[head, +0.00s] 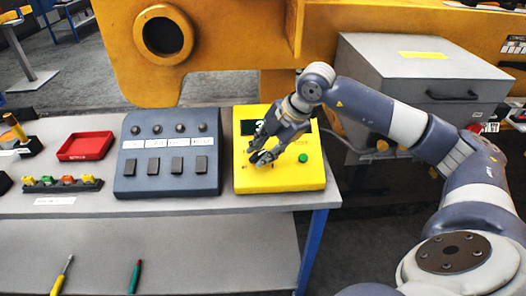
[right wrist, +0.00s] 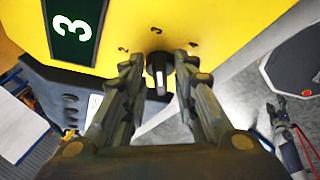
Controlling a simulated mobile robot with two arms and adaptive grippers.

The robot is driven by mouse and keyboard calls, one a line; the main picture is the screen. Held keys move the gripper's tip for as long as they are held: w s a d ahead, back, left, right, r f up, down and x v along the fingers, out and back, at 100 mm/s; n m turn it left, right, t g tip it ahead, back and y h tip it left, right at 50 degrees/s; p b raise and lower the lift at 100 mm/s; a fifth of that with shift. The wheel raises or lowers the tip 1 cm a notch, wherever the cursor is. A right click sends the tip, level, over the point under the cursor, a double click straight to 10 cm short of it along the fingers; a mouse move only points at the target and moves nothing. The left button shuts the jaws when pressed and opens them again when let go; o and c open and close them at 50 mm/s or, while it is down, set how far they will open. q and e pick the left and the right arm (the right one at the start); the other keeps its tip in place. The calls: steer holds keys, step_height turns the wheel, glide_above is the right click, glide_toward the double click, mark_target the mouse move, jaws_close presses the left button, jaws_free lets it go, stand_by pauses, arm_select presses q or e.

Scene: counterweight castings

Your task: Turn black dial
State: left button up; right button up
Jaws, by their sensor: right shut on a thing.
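The black dial (right wrist: 157,72) is on the face of the yellow box (right wrist: 200,20), with a white mark on it and small markings around it. My right gripper (right wrist: 160,78) is shut on the dial, one finger on each side. In the head view my right gripper (head: 262,158) comes down over the middle of the yellow box (head: 245,180) and hides the dial. A dark display (right wrist: 75,30) shows a green-white 3. What looks like my left gripper (right wrist: 280,108) is small at the right of the right wrist view; its fingers are unclear.
A green button (head: 303,158) is right of the gripper on the box. A grey panel (head: 140,185) with knobs and switches stands just left. A red tray (head: 87,146) and a rack of small parts (head: 60,186) lie further left. An orange beam (head: 225,40) runs behind.

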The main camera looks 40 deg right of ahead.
steer(key=o, duration=0.7)
steer(key=v, duration=1.2)
